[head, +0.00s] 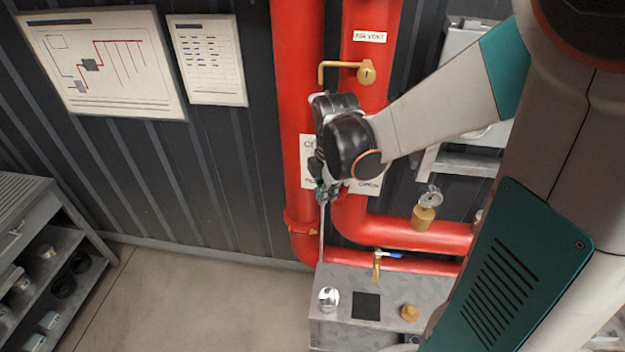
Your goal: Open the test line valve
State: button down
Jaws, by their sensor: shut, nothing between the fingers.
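A small brass valve with a blue lever (388,256) sits at the lower red pipe, above a grey box. No readable label tells whether it is the test line valve. A brass fitting (366,73) with a bent brass pipe is on the right upright red pipe, under a label that seems to read "AIR VENT". My gripper (325,197) is shut and empty, pointing down in front of the red pipes, above and left of the blue lever. My wrist hides part of the pipes and of two white labels.
The grey box (345,280) below carries a clear round part, a black square and a brass knob (409,312). Another brass part (424,217) is on the horizontal red pipe. A grey shelf (62,241) stands at left. The floor (200,300) between is clear.

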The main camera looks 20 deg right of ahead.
jog(key=d+b, duration=0.1)
jog(key=s+d+f+b, duration=0.1)
jog(key=shift+s+f+g+h+b, duration=0.15)
jog(key=shift+g+h+b, duration=0.15)
jog(key=shift+h, duration=0.1)
dwell(0.5)
jog(key=shift+a+r+p, duration=0.1)
jog(key=shift+r+p, duration=0.5)
jog(key=shift+r, duration=0.25)
